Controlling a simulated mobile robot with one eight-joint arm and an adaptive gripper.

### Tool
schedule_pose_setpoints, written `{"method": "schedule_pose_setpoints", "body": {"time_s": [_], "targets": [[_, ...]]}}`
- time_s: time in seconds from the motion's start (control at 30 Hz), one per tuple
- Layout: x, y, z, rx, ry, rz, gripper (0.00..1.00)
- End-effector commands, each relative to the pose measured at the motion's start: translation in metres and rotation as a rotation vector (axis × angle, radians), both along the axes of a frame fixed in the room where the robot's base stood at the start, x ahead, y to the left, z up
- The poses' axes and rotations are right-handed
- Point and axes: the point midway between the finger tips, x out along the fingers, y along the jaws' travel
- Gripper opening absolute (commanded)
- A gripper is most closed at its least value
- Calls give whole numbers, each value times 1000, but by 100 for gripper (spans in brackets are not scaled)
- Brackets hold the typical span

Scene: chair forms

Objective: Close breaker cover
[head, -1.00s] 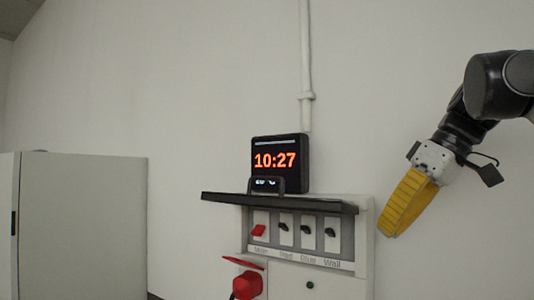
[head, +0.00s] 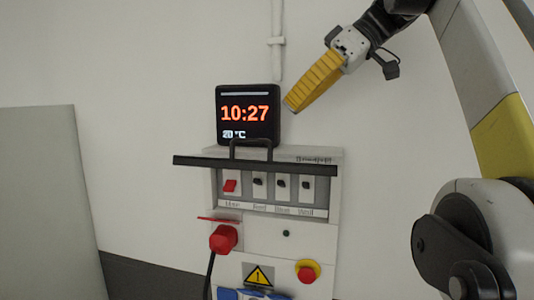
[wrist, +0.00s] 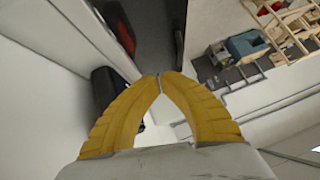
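The breaker cover (head: 300,168) is a dark flap, raised and jutting out edge-on above a row of breaker switches (head: 258,188), which are exposed. A black handle (head: 265,143) stands up from the cover. My gripper (head: 290,107) has yellow ribbed fingers and points down and left, above the cover's right half and just right of the clock in the picture. It does not appear to touch the cover. In the wrist view the fingertips (wrist: 160,76) meet with nothing seen between them. I cannot pick out the cover clearly there.
A black clock (head: 248,113) stands above the panel box (head: 262,232), behind the handle. A red plug (head: 223,238) and a red stop button (head: 306,272) are on the panel's lower front. A grey cabinet (head: 45,200) is at left. The wall at right is bare.

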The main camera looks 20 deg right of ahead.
Motion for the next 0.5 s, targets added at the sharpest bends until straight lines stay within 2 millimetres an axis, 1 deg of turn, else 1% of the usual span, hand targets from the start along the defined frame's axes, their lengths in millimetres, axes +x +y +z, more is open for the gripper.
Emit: {"method": "schedule_pose_setpoints", "body": {"time_s": [0.03,0.27,0.4,0.5], "targets": [[2,9,-11,1,-1,4,0],[17,41,-42,-1,0,4,0],[13,41,-61,0,0,0,0],[12,41,-70,0,0,0,0]]}}
